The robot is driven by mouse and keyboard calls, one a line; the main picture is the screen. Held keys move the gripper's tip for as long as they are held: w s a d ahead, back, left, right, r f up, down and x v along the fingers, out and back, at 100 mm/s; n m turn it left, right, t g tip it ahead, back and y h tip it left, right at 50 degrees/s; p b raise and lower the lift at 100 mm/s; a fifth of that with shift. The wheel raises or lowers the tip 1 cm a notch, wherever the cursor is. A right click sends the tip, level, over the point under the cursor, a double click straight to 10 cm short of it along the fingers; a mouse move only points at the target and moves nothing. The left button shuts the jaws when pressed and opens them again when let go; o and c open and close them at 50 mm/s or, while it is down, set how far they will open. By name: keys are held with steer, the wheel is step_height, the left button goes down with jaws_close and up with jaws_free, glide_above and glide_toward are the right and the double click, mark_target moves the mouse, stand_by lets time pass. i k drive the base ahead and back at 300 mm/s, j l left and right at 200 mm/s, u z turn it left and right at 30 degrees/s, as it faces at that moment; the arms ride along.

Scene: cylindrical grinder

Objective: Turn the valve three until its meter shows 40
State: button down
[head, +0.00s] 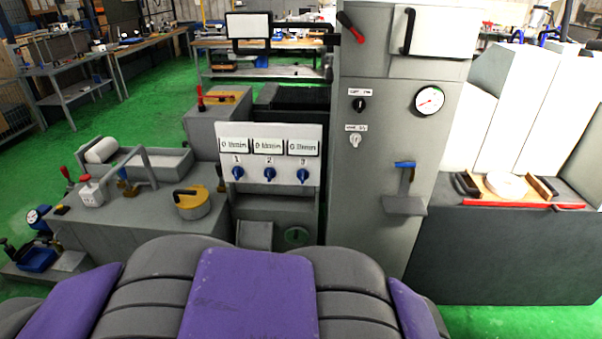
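Valve three (303,176) is a small blue knob at the right end of a light panel (270,132), under the number 3. Its meter (302,147) is a white display above it; it seems to read 0, with the unit text too blurred to be sure. Valve one (238,173) and valve two (270,174) are like blue knobs to its left, each under its own meter, which also seem to read 0. My gripper is not in view, and nothing touches the knobs.
A tall grey cabinet (385,220) with a round gauge (429,100) stands right of the panel. A grey machine bed (140,215) with a yellow round part (193,204) lies left. My purple and grey body fills the bottom. Green floor (150,110) is open behind.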

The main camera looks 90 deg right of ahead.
mark_target(303, 174)
steer(key=z, duration=3.15)
